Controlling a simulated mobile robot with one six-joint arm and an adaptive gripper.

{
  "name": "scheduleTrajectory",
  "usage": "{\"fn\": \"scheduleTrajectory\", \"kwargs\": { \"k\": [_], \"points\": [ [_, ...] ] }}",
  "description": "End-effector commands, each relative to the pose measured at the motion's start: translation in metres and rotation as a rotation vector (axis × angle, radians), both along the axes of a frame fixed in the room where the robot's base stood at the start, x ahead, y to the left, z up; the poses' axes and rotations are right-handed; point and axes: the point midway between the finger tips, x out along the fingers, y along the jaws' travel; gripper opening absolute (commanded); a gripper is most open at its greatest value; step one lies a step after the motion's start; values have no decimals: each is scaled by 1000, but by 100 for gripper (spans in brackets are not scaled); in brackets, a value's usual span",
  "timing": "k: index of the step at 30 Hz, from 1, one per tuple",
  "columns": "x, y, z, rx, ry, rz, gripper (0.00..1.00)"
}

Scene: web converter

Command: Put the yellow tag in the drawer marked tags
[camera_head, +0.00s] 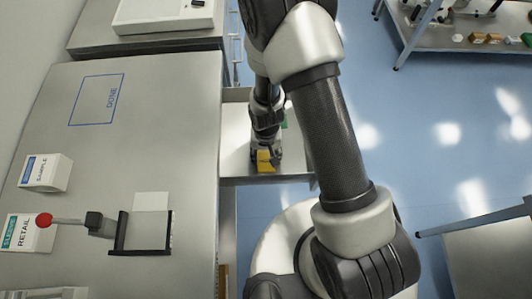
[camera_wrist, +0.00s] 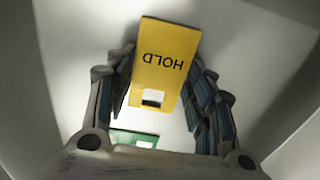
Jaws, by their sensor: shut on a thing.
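The yellow tag (camera_wrist: 162,72) carries the word HOLD and has a square hole near one end. My gripper (camera_wrist: 165,90) is shut on the yellow tag, with one finger on each side of it in the wrist view. In the head view, my gripper (camera_head: 266,152) and the yellow tag (camera_head: 265,161) are over an open drawer (camera_head: 236,165) with a pale inside. A green tag (camera_wrist: 134,138) lies below, partly hidden by my gripper. No marking on the drawer's front can be read.
A steel worktop (camera_head: 120,110) lies left of the drawer, with a blue DONE outline (camera_head: 97,99). A SAMPLE box (camera_head: 45,172), a RETAIL box (camera_head: 28,234) and a black-framed fixture (camera_head: 142,232) stand on it. A table with small blocks (camera_head: 465,38) is at upper right.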

Motion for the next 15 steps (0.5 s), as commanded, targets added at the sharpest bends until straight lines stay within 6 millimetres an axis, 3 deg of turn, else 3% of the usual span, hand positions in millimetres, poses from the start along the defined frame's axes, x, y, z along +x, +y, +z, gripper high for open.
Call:
{"fn": "scheduleTrajectory", "kwargs": {
  "k": [2, 3, 6, 12, 15],
  "points": [
    [0, 0, -3, 0, 0, 0, 36],
    [0, 0, -4, 0, 0, 0, 50],
    [0, 0, -3, 0, 1, 0, 57],
    [0, 0, -3, 0, 1, 0, 70],
    [0, 0, -3, 0, 1, 0, 70]
  ]
}}
